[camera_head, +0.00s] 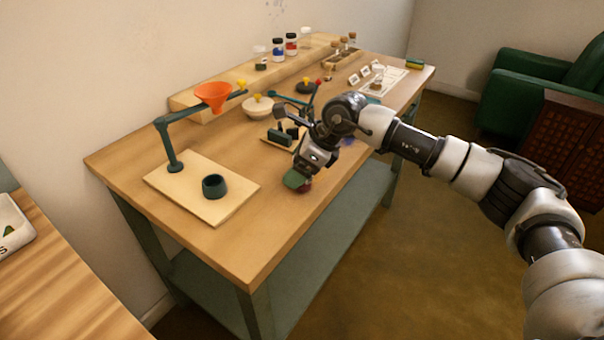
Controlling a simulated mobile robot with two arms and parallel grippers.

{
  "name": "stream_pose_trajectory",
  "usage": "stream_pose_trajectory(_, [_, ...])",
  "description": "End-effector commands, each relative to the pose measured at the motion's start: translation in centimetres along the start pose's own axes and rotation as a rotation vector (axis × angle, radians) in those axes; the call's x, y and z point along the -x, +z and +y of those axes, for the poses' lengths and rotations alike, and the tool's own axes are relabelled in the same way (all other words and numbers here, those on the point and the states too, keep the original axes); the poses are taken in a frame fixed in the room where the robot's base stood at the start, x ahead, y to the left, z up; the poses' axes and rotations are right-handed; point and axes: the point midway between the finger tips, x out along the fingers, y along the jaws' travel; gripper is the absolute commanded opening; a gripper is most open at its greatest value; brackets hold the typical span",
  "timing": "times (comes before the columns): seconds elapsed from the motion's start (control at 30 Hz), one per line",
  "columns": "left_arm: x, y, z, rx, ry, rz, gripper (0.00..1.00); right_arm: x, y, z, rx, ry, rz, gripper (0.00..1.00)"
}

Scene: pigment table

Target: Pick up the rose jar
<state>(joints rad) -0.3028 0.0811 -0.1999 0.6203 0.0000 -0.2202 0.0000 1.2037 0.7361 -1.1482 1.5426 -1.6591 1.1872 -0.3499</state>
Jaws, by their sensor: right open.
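A small dark rose-red thing, which looks like the rose jar (305,187), is near the front edge of the wooden table. It is mostly hidden by a green piece (294,180) and my right gripper. I cannot tell whether the green piece is a lid or part of the gripper. My right gripper (304,172) points down directly over the jar with its jaws open. Whether the fingers touch the jar is too small to tell. My left gripper is not in view.
An orange funnel (213,95) hangs on a stand over a pale board with a dark cup (214,186), left. A pale bowl (257,106) and a small dark tool tray (282,136) stand behind the gripper. The front left tabletop is clear.

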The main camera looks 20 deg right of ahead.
Motion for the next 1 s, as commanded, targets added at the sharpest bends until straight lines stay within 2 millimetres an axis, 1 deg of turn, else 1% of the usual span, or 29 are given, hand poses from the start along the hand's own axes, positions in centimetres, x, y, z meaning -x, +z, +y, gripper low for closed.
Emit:
stream_pose_trajectory(0.07, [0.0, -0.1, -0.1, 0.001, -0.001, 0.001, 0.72, -0.3, 0.0, 0.0, 0.0, -0.001, 0.0, 0.79])
stream_pose_trajectory(0.23, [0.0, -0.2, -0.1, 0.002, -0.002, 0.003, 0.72, -0.3, 0.0, 0.0, 0.001, -0.001, 0.0, 0.79])
stream_pose_trajectory(0.27, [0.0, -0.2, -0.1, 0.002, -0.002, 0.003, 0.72, -0.3, 0.0, 0.0, 0.001, -0.001, 0.0, 0.77])
stream_pose_trajectory(0.6, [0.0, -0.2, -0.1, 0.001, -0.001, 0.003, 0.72, -0.2, 0.0, 0.0, 0.0, 0.0, 0.0, 0.25])
stream_pose_trajectory(0.63, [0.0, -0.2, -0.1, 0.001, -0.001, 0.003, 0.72, -0.2, 0.0, 0.0, 0.001, -0.001, -0.001, 0.24])
stream_pose_trajectory(0.87, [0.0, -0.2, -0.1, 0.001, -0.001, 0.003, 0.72, -0.1, 0.1, 0.0, 0.001, -0.001, -0.001, 0.23])
stream_pose_trajectory(1.0, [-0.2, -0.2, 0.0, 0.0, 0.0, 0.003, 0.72, 1.0, 0.8, -0.1, 0.001, -0.002, -0.003, 0.23])
